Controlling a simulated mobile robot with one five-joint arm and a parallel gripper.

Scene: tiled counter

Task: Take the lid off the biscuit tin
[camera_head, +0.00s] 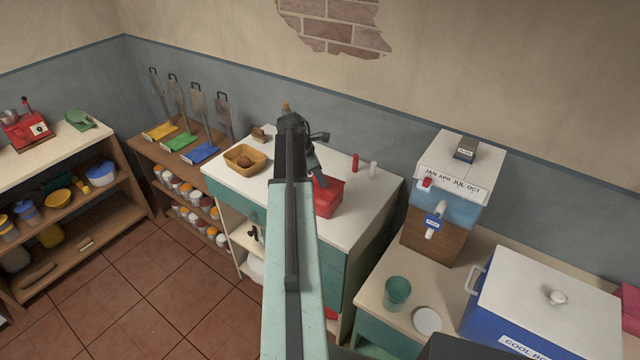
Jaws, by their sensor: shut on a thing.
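The red biscuit tin (328,198) stands on the white-topped counter, just right of my arm. My gripper (318,178) points down at the top of the tin and is shut on its lid. The fingertips are small and partly hidden by my own arm, which also covers the tin's left side. I cannot make out a gap between lid and tin.
A tan basket (245,160) with a brown item stands left on the same counter (365,200). A red bottle (355,162) and a pale bottle (373,170) stand behind the tin. The counter's right front is clear. A water dispenser (440,205) stands further right.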

